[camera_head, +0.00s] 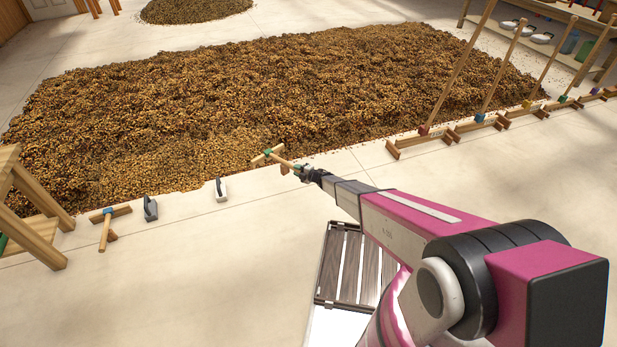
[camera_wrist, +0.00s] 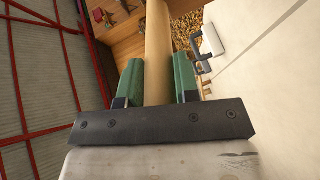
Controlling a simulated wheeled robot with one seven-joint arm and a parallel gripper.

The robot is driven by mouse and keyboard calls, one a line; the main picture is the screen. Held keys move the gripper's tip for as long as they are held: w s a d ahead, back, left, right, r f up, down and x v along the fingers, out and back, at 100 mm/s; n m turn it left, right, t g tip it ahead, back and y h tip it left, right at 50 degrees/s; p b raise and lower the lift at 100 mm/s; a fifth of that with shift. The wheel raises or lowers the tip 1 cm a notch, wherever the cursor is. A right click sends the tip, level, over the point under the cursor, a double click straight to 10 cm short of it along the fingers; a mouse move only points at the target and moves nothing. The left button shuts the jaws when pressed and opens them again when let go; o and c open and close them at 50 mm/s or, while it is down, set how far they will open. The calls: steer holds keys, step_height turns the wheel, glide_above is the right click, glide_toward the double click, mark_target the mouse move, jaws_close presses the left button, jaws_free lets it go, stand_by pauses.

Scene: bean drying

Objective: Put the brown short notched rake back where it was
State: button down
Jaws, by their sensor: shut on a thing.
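My gripper (camera_head: 303,172) is shut on the wooden handle of a short rake (camera_head: 283,161) at the near edge of the bean pile. The rake has a tan head and a green socket, and its head is at or just above the beans; I cannot tell if it touches. In the wrist view my gripper's green fingers (camera_wrist: 158,80) stand on both sides of the tan handle (camera_wrist: 157,45). The rake's notches are too small to make out. Another short rake (camera_head: 106,228) with a blue socket lies on the floor at the left.
The large bean pile (camera_head: 270,90) fills the middle. Two dark-and-white hand tools (camera_head: 150,208) (camera_head: 221,189) lie along its near edge. A wooden stand (camera_head: 35,230) is at the far left. Several long rakes (camera_head: 460,65) stand along the right edge. The near floor is mostly clear.

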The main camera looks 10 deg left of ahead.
steer(key=w+d+f, duration=0.4)
steer(key=d+f, duration=0.1)
steer(key=f, duration=0.3)
steer(key=shift+d, duration=0.3)
steer(key=shift+f, duration=0.15)
steer(key=c, duration=0.8)
jaws_free()
steer(key=shift+f, duration=0.1)
steer(key=shift+c, duration=0.2)
